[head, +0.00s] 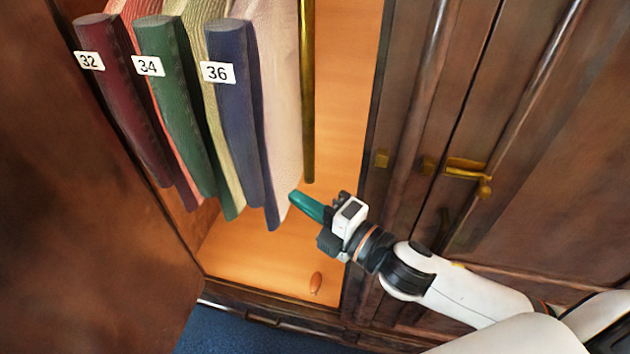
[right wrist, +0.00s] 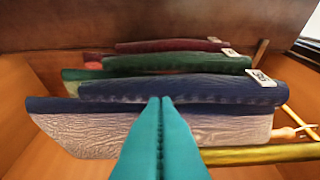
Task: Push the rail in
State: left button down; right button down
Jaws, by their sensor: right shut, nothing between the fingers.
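A brass rail (head: 308,90) runs along the right side of the hanging garments in the head view; a brass bar (right wrist: 260,154) also shows at lower right in the right wrist view. The garments are maroon with tag 32 (head: 120,95), green with tag 34 (head: 178,100) and blue with tag 36 (head: 240,110), with paler cloth between. My right gripper (head: 293,196), with teal fingers, is shut and empty by the lower end of the blue garment. In the right wrist view its fingertips (right wrist: 160,100) overlap the blue garment; I cannot tell whether they touch. My left gripper is out of view.
An open dark wooden door (head: 80,200) stands at left. A closed door with a brass latch (head: 467,168) stands at right. A small orange-brown oval thing (head: 316,283) lies on the bare wardrobe floor (head: 260,265). Blue carpet (head: 240,330) shows in front.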

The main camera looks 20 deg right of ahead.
jog(key=w+d+p, duration=0.1)
jog(key=w+d, duration=0.1)
jog(key=shift+w+d, duration=0.4)
